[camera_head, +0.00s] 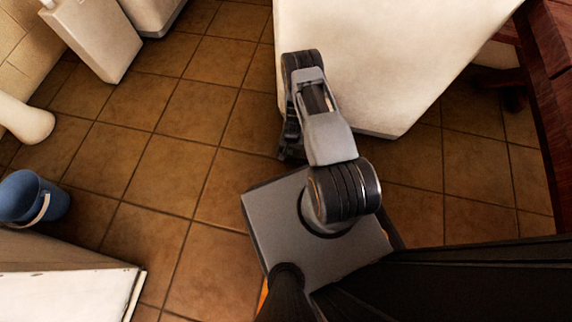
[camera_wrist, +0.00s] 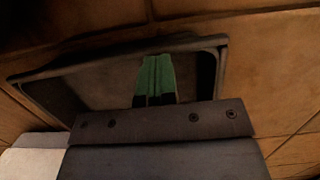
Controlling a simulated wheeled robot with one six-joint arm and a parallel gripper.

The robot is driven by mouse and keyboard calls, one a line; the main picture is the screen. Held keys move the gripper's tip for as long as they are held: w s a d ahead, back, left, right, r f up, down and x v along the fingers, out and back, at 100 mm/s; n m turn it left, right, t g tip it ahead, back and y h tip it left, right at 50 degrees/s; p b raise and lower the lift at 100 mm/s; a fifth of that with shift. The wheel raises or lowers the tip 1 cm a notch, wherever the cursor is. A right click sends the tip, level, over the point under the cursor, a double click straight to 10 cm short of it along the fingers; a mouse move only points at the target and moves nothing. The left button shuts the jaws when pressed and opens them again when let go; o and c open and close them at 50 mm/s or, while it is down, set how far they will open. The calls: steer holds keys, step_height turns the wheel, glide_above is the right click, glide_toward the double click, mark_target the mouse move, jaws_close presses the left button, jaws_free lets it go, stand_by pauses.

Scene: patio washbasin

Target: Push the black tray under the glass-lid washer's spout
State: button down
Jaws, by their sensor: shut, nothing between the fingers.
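The black tray (camera_wrist: 90,62) lies in front of my gripper in the wrist view, with its raised dark rim against the brown floor tiles. My gripper (camera_wrist: 156,60) has its two green fingers shut side by side with nothing between them. The fingers overlap the tray's inside in the picture; I cannot tell whether they touch it. The near part of the tray is hidden behind my gripper's body. In the head view my arm reaches down beside a large white cabinet-like body (camera_head: 390,65), and I cannot make out the tray there. No spout or glass lid shows.
A blue bucket (camera_head: 32,198) stands at the left on the tiled floor (camera_head: 165,165). White fixtures (camera_head: 95,40) stand at the upper left, and a white-topped unit (camera_head: 65,290) is at the lower left. Dark red wooden furniture (camera_head: 545,90) stands at the right. The tiles left of my arm are clear.

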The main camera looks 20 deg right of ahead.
steer(key=shift+a+r+p, duration=0.2)
steer(key=shift+r+p, duration=0.35)
steer(key=shift+r, duration=0.1)
step_height(320, 180, up, 12)
steer(key=w+d+p, duration=0.1)
steer(key=w+p, duration=0.1)
steer(key=p, duration=0.3)
steer(key=shift+d+r, duration=0.2)
